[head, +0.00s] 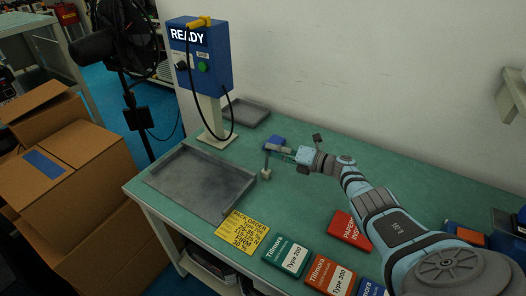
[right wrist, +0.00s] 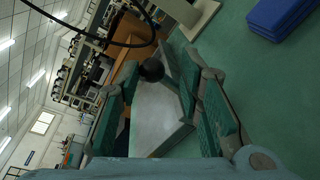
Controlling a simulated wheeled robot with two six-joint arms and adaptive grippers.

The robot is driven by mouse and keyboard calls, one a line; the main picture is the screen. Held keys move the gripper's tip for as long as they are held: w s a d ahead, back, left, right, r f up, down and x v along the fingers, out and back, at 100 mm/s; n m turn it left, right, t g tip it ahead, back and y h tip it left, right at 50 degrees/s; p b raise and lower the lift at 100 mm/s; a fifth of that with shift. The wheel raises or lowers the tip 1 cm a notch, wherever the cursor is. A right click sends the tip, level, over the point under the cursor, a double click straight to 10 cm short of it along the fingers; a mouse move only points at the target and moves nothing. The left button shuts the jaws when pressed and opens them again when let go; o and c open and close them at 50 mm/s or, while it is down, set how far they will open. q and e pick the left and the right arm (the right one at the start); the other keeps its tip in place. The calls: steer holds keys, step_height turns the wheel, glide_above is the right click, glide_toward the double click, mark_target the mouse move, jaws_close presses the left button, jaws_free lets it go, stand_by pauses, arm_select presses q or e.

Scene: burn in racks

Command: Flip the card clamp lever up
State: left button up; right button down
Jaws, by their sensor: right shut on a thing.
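My right gripper (head: 278,151) reaches in from the right over the green bench, beside a small grey post on a pale foot (head: 265,174). In the right wrist view, a dark round knob (right wrist: 151,70), which looks like the lever's end, sits between the fingertips. The gripper is shut on this lever; the fingers stay apart around it. The fingers hide much of the lever, and its exact angle is hard to tell. No card can be made out in the clamp. My left gripper is not in view.
A blue block (head: 277,140) lies just behind the gripper. A grey tray (head: 160,190) is at the left, and a smaller tray (head: 247,104) is at the back. The READY box (head: 208,75) with a hanging black cable stands nearby. Type-labelled boxes (head: 286,256) line the front edge.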

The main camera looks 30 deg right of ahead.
steer(key=shift+s+a+f, duration=0.15)
steer(key=shift+a+f, duration=0.05)
steer(key=shift+f, duration=0.2)
steer(key=c, duration=1.4)
jaws_free()
steer(key=shift+c, duration=0.2)
steer(key=o, duration=0.3)
steer(key=shift+o, duration=0.5)
steer(key=shift+w, duration=0.35)
steer(key=v, duration=1.2)
steer(key=shift+d+r, duration=0.1)
steer(key=shift+r, duration=0.05)
